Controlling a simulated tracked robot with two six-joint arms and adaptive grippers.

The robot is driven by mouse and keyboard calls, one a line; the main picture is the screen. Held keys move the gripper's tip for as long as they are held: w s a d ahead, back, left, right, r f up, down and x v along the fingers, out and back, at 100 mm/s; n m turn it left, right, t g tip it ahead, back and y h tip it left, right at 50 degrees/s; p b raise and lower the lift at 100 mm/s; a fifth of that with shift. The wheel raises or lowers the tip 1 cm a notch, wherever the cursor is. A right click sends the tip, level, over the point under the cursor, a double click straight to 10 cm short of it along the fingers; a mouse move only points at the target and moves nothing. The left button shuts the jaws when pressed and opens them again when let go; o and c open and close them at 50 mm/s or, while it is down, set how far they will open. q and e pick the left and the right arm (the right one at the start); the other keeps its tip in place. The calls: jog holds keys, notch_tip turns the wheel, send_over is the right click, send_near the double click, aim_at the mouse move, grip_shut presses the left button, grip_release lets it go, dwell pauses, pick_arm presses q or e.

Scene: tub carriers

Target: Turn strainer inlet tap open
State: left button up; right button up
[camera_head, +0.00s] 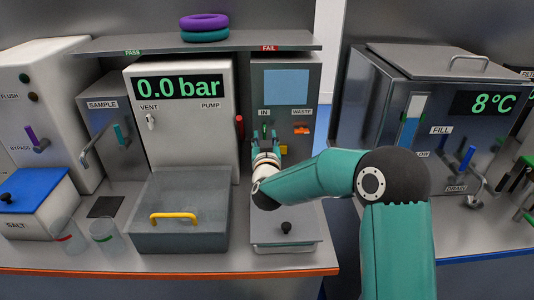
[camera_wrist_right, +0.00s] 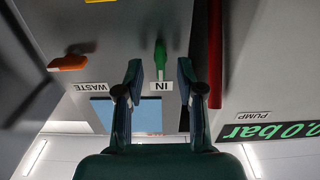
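The strainer (camera_head: 306,157) is a grey upright unit with a blue window (camera_head: 286,84) and the labels IN and WASTE. Its inlet tap (camera_head: 264,130) has a green handle under the IN label. In the right wrist view, which is upside down, the green handle (camera_wrist_right: 159,57) lies in line with the gap between my fingertips. My right gripper (camera_head: 265,141) is just in front of and below the tap. Its two fingers (camera_wrist_right: 159,72) are spread with nothing visible gripped; contact with the handle cannot be told. My left gripper is not in view.
The orange WASTE tap (camera_head: 302,130) sits right of the inlet tap. A red PUMP handle (camera_head: 239,126) is close on its left. A lidded tray (camera_head: 268,238) and a grey bin with a yellow handle (camera_head: 181,235) stand on the bench below. A shelf (camera_head: 200,43) overhangs above.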

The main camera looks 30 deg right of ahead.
jog(key=v, duration=0.9)
jog(key=shift+s, duration=0.4)
jog(key=shift+a, duration=0.15)
